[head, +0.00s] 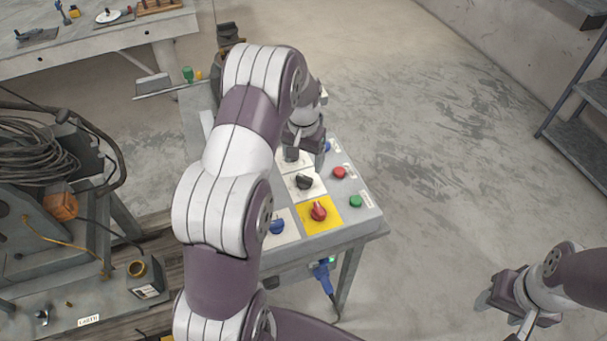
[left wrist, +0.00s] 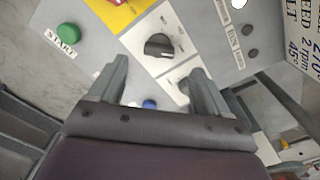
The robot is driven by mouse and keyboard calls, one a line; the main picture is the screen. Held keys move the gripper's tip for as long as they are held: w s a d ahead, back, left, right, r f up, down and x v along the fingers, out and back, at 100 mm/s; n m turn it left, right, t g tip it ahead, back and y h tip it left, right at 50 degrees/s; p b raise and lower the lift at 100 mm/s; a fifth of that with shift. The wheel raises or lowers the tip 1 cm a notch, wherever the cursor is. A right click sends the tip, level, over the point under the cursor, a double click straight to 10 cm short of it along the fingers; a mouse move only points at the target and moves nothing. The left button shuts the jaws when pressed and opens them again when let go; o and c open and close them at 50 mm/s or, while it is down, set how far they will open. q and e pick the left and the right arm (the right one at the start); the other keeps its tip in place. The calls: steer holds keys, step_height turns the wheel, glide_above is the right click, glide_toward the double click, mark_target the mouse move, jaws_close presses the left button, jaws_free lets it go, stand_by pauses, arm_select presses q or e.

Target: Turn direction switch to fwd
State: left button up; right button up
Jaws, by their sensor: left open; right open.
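A control panel (head: 345,222) stands in the middle of the head view. A black rotary knob (head: 304,181) sits on a white plate there, with another dark knob (head: 291,155) behind it, partly covered by my left gripper. The labels are too small to tell which is the direction switch. My left gripper (head: 306,150) is open over the panel's far part. In the left wrist view, the open left gripper (left wrist: 161,78) has a black knob (left wrist: 158,45) ahead of its fingertips, with nothing between the fingers. My right gripper (head: 501,314) is open and empty over the floor, away from the panel.
A red knob (head: 318,211) on a yellow plate, a blue knob (head: 277,226), a red button (head: 339,172) and a green button (head: 355,201) are close by. The green START button shows in the wrist view (left wrist: 68,32). Floor right of the panel is clear.

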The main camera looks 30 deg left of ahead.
arm_select(q)
step_height(320, 180, up, 6)
steer(key=shift+f+b, duration=0.2)
steer(key=shift+b, duration=0.1)
